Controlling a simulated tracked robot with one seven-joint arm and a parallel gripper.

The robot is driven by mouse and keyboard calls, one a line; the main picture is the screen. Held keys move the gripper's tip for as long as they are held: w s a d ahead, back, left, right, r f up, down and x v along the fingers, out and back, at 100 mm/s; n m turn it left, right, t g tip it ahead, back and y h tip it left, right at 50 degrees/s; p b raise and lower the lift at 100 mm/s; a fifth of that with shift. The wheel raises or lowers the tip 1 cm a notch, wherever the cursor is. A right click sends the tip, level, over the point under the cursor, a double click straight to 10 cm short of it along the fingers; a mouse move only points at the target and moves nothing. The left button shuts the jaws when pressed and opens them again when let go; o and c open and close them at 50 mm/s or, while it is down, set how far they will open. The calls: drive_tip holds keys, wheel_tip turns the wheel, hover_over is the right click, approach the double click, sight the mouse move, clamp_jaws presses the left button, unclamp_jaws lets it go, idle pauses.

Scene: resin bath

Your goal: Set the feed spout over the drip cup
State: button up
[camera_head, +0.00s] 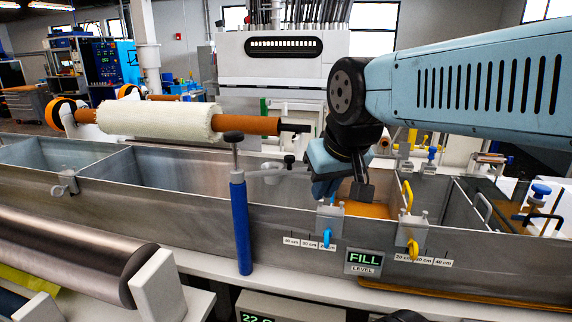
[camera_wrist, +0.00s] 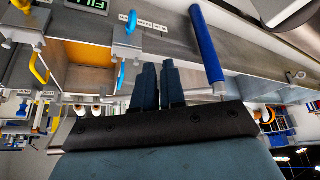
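A grey horizontal arm (camera_head: 268,172) with a dark knob (camera_head: 289,160) reaches right from the blue post (camera_head: 241,225); it looks like the feed spout, but I cannot be sure. In the wrist view the blue post (camera_wrist: 207,48) stands right of my fingers, and a pale rod runs behind them. I cannot pick out the drip cup. My gripper (camera_head: 362,190) points down over the bath, right of the spout and apart from it. In the wrist view my gripper's (camera_wrist: 159,82) fingers are close together with nothing seen between them.
The metal bath (camera_head: 180,172) has partitions and an orange-brown area (camera_head: 368,210) below my gripper. Blue (camera_head: 327,238) and yellow (camera_head: 413,249) hooks hang on its front wall near a FILL sign (camera_head: 365,262). A wrapped roller (camera_head: 160,119) spans above the left part.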

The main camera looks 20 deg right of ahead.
drive_tip(key=o, duration=0.8)
drive_tip(key=w+r+m+g, duration=0.1)
drive_tip(key=w+r, duration=0.1)
drive_tip(key=w, duration=0.1)
drive_tip(key=w+r+m+g, duration=0.1)
drive_tip(key=w+r+m, duration=0.1)
drive_tip(key=w+r, duration=0.1)
drive_tip(key=w+r+m, duration=0.2)
drive_tip(key=w+r, duration=0.1)
drive_tip(key=shift+a+g, duration=0.15)
drive_tip(key=shift+g, duration=0.25)
wheel_tip(320, 180, up, 5)
drive_tip(key=m+g, duration=0.3)
drive_tip(key=m, duration=0.2)
hover_over(289, 156)
drive_tip(key=shift+m, duration=0.3)
wheel_tip(289, 156, down, 14)
drive_tip(key=shift+r, duration=0.25)
clamp_jaws()
